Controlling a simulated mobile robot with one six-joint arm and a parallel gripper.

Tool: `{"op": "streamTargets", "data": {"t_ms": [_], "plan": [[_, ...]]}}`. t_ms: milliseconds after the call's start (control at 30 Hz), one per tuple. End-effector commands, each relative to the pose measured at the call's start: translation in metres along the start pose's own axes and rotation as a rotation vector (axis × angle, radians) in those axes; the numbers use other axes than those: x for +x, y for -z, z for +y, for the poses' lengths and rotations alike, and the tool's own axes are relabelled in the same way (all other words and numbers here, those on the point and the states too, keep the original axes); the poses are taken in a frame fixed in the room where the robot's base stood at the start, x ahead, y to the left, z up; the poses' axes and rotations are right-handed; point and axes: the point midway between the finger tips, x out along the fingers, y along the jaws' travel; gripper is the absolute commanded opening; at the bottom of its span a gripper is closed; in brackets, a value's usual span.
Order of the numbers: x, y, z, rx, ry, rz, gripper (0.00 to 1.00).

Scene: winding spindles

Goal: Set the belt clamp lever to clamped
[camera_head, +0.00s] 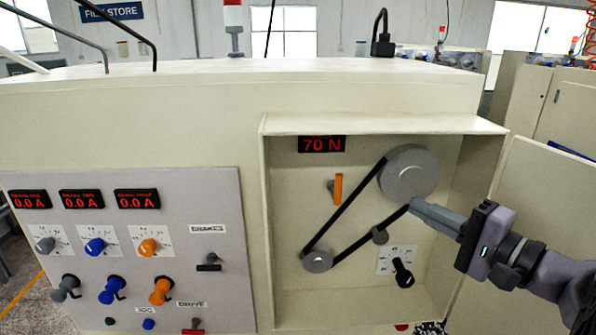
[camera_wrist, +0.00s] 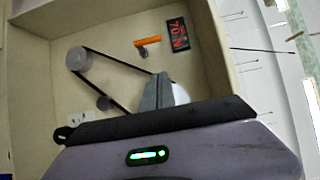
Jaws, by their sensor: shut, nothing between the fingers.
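An orange lever (camera_head: 338,188) stands upright on the recess back wall, left of the belt; it also shows in the wrist view (camera_wrist: 148,41). A black-handled lever (camera_head: 402,271) on a white marked plate (camera_head: 385,264) points downward at the lower right. I cannot read the plate's marks, nor tell from labels which lever is the belt clamp. A black belt (camera_head: 343,212) runs around a large grey pulley (camera_head: 408,170) and a small one (camera_head: 318,261). My gripper (camera_head: 413,206) is shut and empty, its tips in front of the large pulley's lower edge, apart from both levers.
The recess side walls and top ledge (camera_head: 385,123) surround the belt. A small roller (camera_head: 380,237) sits by the belt's lower run. A red display (camera_head: 321,144) reads 70 N. A panel with several knobs and displays (camera_head: 190,190) lies left of the recess.

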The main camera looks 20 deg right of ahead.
Motion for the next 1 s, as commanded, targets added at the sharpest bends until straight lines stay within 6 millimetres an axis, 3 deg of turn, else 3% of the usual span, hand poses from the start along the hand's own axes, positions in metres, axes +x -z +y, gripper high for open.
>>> {"op": "streamTargets", "data": {"t_ms": [267,733,1000], "plan": [[0.007,-0.002,0.000,0.001,-0.002,-0.006,0.00],[0.103,-0.003,-0.002,0.002,-0.004,-0.009,0.00],[0.127,-0.028,0.000,0.002,-0.004,-0.005,0.00]]}}
